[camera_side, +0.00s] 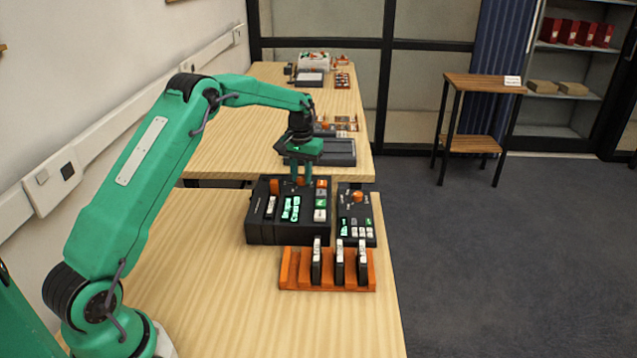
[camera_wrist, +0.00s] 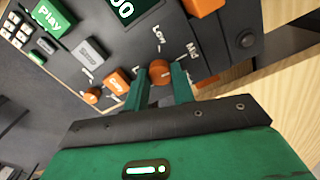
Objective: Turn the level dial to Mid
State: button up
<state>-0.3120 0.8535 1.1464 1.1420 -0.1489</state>
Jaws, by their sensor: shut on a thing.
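The level dial (camera_wrist: 159,74) is a small orange knob on the dark sloping panel, with printed labels reading Low and Mid beside it in the wrist view. My gripper (camera_wrist: 161,68) is shut on it, one green finger on each side. The dial's pointer direction cannot be made out.
An orange Copy key (camera_wrist: 117,81) and a green Play key (camera_wrist: 54,16) are on the panel. A second black unit (camera_side: 343,236) with an orange knob (camera_side: 358,196) stands close on the right. An orange rack (camera_side: 290,275) of upright black pieces stands in front. Bare table lies at front left.

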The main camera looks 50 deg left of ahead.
aim_at(302, 178)
jog(key=shift+n, duration=0.4)
jog(key=o, duration=1)
jog(key=shift+r, duration=3.9)
jog(key=shift+r, duration=0.1)
